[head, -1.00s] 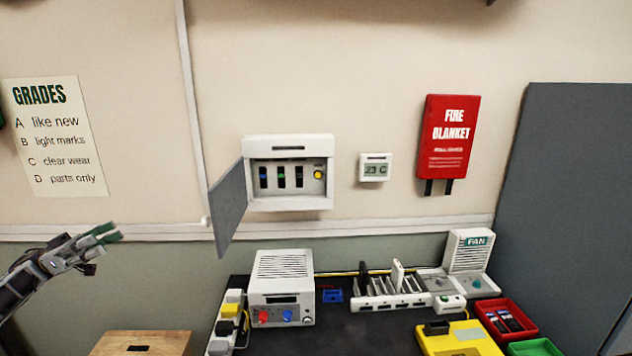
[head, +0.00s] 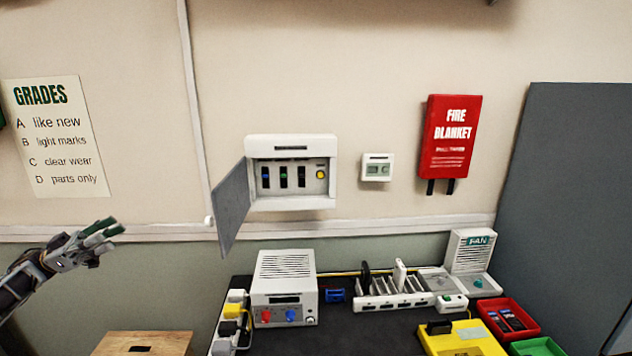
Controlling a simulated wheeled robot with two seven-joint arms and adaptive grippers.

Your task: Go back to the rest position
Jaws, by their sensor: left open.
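My left gripper (head: 108,234) is at the left of the head view, raised in front of the wall below the grades sheet. Its green-tipped fingers point right, and it is open and empty. It is well apart from the wall panel and the bench. My right gripper is out of view.
A breaker box (head: 290,205) on the wall has its grey door (head: 233,208) swung open to the left. Below, the dark bench (head: 365,335) holds a white power supply (head: 284,285), a phone rack (head: 395,300), a fan (head: 471,252) and a yellow device (head: 450,345). A wooden box (head: 170,343) stands lower left.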

